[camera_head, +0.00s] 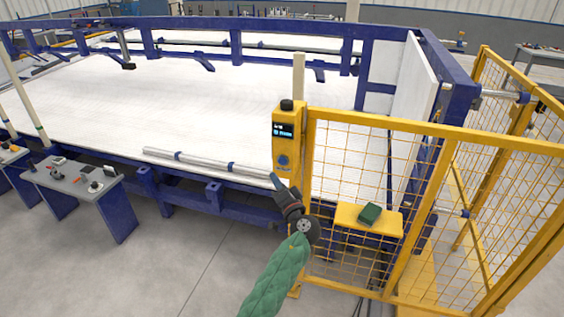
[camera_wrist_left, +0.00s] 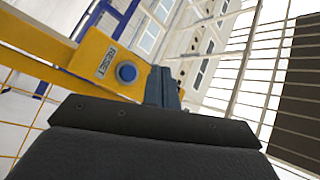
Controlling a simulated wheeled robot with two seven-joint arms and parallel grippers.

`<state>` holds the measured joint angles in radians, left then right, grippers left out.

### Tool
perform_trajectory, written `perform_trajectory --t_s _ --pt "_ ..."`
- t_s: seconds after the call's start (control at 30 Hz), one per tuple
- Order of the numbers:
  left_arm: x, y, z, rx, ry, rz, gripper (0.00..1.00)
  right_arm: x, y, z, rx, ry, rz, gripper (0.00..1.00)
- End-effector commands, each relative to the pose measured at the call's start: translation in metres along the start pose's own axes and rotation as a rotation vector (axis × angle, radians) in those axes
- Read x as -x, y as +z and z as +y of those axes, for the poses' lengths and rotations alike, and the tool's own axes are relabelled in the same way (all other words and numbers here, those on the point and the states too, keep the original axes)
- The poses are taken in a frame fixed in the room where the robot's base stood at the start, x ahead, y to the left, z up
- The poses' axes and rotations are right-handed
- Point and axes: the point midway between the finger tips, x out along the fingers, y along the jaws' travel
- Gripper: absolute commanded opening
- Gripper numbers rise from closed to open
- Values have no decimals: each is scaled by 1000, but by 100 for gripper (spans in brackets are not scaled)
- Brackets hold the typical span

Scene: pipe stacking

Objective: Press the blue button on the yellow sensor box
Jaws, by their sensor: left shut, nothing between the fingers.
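The yellow sensor box (camera_head: 287,140) stands upright on a post at the left end of the yellow fence, with a small dark display on its upper part. The blue button (camera_head: 284,161) is on its lower front. In the left wrist view the blue button (camera_wrist_left: 126,72) sits beside a "RESET" label on the yellow box (camera_wrist_left: 100,62). My left gripper (camera_head: 274,180) is shut and empty, just below and left of the button in the head view. In the wrist view its fingers (camera_wrist_left: 163,88) show right of the button; contact cannot be told. My right gripper is not in view.
A yellow mesh fence (camera_head: 360,160) stands right of the box, with a yellow shelf (camera_head: 350,219) holding a green object (camera_head: 369,213). A blue-framed white table (camera_head: 190,110) with a pipe (camera_head: 205,164) lies behind. Grey benches (camera_head: 75,190) stand at left.

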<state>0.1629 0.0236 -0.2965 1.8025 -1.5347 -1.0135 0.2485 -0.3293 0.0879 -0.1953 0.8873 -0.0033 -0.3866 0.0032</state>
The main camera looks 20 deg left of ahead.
Motion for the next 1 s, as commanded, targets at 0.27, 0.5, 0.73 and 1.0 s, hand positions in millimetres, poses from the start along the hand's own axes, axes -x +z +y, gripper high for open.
perform_trajectory --t_s 0.27,0.5,0.73,1.0 --pt "-22 -15 19 0 0 0 0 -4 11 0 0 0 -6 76" --pt "-32 -22 26 2 0 -1 0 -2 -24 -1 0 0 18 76" --pt "-38 -27 29 1 0 0 0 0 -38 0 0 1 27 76" --pt "-40 -29 29 0 0 0 0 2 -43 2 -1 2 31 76"
